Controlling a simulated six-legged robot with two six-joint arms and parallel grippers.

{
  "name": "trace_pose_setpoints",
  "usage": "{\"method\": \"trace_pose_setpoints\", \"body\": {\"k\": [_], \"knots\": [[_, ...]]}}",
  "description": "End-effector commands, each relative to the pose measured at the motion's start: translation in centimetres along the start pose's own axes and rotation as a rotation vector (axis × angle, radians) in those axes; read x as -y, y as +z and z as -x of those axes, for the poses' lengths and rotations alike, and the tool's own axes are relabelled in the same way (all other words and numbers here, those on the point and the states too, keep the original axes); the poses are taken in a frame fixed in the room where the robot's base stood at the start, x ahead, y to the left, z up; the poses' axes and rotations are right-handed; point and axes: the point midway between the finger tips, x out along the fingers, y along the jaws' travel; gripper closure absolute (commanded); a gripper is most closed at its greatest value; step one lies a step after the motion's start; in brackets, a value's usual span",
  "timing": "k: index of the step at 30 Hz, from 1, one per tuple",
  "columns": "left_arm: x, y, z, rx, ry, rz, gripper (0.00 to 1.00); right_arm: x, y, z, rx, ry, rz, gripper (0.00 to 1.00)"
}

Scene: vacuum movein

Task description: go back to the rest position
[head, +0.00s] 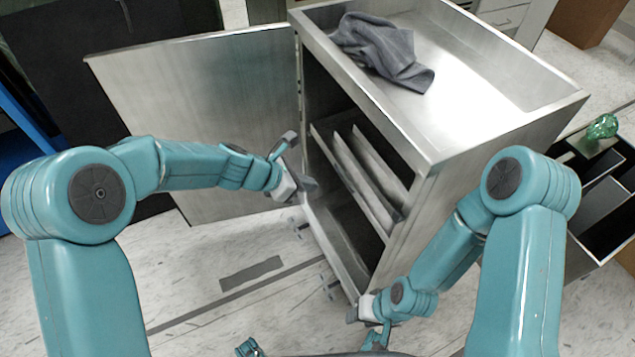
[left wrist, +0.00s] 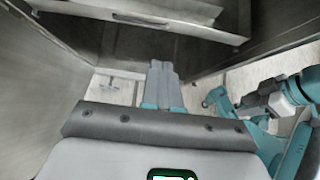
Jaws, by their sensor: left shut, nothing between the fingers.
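My left gripper (head: 308,186) is shut and empty, in front of the open side of a metal cabinet (head: 480,140), between its open door (head: 210,110) and its shelves. In the left wrist view its two fingers (left wrist: 162,72) lie together, pointing towards the cabinet's lower opening. My right arm is bent down at the cabinet's near lower corner. My right gripper (head: 366,308) is small and partly hidden there, and I cannot tell its opening. Part of the right arm also shows at the right of the left wrist view.
A slanted tray with dividers (head: 362,180) sits inside the cabinet. A grey cloth (head: 385,50) lies on the cabinet's recessed top. A green crumpled object (head: 602,127) lies on dark open boxes at the right. Bare floor (head: 230,310) shows in front of the cabinet.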

Motion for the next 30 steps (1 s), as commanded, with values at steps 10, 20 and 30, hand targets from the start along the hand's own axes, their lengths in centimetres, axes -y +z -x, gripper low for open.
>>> {"method": "trace_pose_setpoints", "body": {"k": [10, 20, 30], "knots": [[-0.3, -0.9, 0.7, -0.004, 0.005, 0.017, 1.00, 0.0, 0.0, 0.1, 0.000, 0.000, 0.000, 0.57], [8.8, -20.2, -0.5, -0.300, -0.208, -0.089, 1.00, 0.1, 0.0, 0.1, 0.000, 0.000, 0.000, 0.57], [20.4, -29.3, 2.0, -0.285, -0.493, -1.271, 1.00, 0.1, 0.0, 0.1, 0.000, 0.000, 0.000, 0.57]]}}
